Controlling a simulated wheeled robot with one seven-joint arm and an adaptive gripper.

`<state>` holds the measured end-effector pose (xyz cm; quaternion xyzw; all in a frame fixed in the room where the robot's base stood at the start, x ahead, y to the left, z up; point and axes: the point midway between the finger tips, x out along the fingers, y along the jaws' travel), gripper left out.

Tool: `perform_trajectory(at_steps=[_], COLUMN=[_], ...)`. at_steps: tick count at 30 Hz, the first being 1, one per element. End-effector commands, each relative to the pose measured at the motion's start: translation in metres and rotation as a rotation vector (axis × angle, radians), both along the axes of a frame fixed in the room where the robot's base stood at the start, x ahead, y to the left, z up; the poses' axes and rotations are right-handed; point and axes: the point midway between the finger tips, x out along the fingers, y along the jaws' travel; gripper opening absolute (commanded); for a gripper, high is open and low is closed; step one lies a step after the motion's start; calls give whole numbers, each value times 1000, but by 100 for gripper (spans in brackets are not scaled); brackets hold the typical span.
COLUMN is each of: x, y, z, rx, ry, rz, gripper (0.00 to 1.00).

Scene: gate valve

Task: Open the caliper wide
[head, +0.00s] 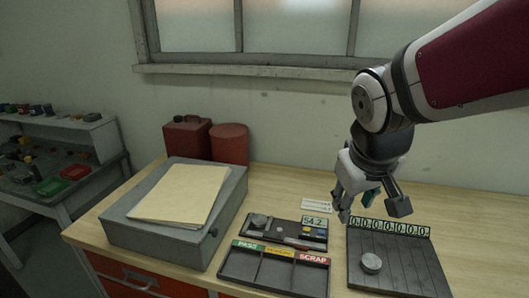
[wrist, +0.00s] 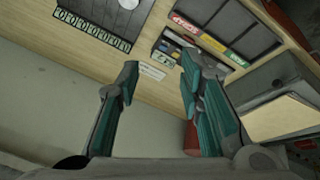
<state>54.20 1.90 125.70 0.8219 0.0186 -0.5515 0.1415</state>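A dark caliper fixture (head: 285,231) lies on the wooden bench, with a small display (head: 315,221) that seems to read 54.2. A round grey piece (head: 259,220) sits at its left end. How far the jaws are apart is too small to tell. The fixture also shows in the wrist view (wrist: 174,46), partly hidden behind a finger. My gripper (head: 371,204) is above the bench, to the right of the caliper and apart from it. In the wrist view my gripper (wrist: 160,75) is open, with nothing between its fingers.
A tray (head: 275,268) labelled PASS and SCRAP stands in front of the caliper. A grooved plate (head: 405,262) with a number row and a round weight (head: 371,263) is at right. A grey box (head: 150,240) with folders, and red cans (head: 188,138), stand left.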

Motion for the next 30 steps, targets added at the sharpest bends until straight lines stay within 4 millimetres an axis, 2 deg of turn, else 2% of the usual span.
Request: perform_trajectory(at_steps=[3, 9, 15, 19, 26, 30], x=[33, 83, 118, 130, 138, 145], y=[12, 40, 69, 80, 87, 91], z=[-23, -65, -97, -106, -119, -140], rx=[0, 55, 151, 195, 213, 212], ry=[36, 65, 64, 54, 51, 54], rz=[68, 190, 278, 305, 317, 318], gripper=[34, 34, 34, 34, 34, 34])
